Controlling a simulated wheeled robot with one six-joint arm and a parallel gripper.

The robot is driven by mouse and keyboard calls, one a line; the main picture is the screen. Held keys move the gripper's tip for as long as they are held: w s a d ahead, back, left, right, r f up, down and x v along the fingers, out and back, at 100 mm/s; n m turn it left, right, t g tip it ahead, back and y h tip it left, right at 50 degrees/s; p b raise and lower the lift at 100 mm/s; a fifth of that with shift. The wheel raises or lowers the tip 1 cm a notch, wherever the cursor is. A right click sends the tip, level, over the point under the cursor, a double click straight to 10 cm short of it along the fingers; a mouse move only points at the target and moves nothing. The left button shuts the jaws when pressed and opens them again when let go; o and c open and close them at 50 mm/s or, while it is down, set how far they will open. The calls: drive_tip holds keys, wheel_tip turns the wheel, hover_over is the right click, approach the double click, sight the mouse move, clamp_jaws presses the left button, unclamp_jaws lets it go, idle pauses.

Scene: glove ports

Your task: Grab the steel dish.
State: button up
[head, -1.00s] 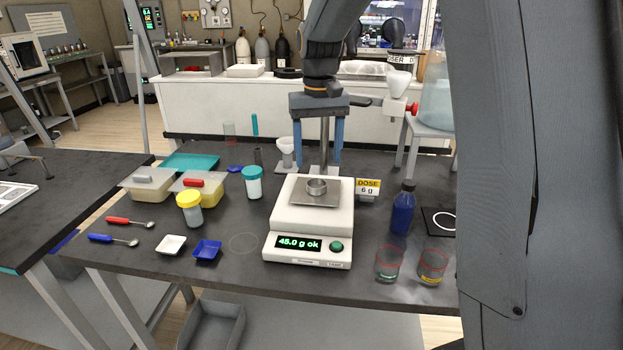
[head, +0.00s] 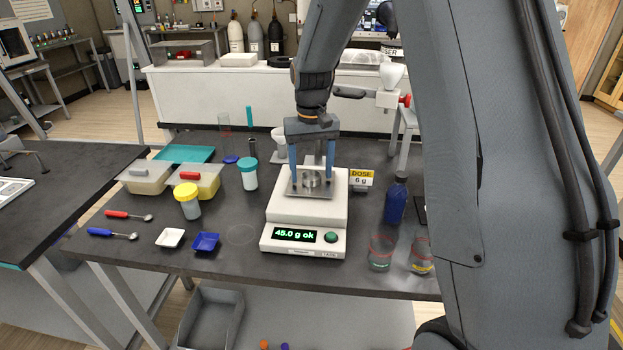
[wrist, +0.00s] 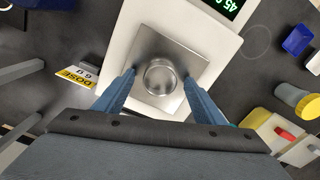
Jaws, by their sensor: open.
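The steel dish (head: 311,180) is a small round metal cup on the square steel pan of the white balance (head: 284,213). The display reads 45.0 g ok. In the wrist view the dish (wrist: 160,77) sits at the middle of the pan, empty as far as I can see. My gripper (head: 310,190) is open above the pan, its blue fingers to the left and right of the dish. In the wrist view the fingertips (wrist: 160,75) stand wide of the dish, with gaps on both sides. Whether they are down at its height is hard to tell.
A blue bottle (head: 396,200) and two glass beakers (head: 380,252) stand right of the balance. A yellow DOSE sign (head: 361,178) is close by on the right. A teal-lidded jar (head: 249,173) and a yellow-lidded jar (head: 188,201) stand left.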

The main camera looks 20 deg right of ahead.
drive_tip(key=shift+c, duration=0.5)
drive_tip(key=c, duration=1)
drive_tip(key=shift+r, duration=0.1)
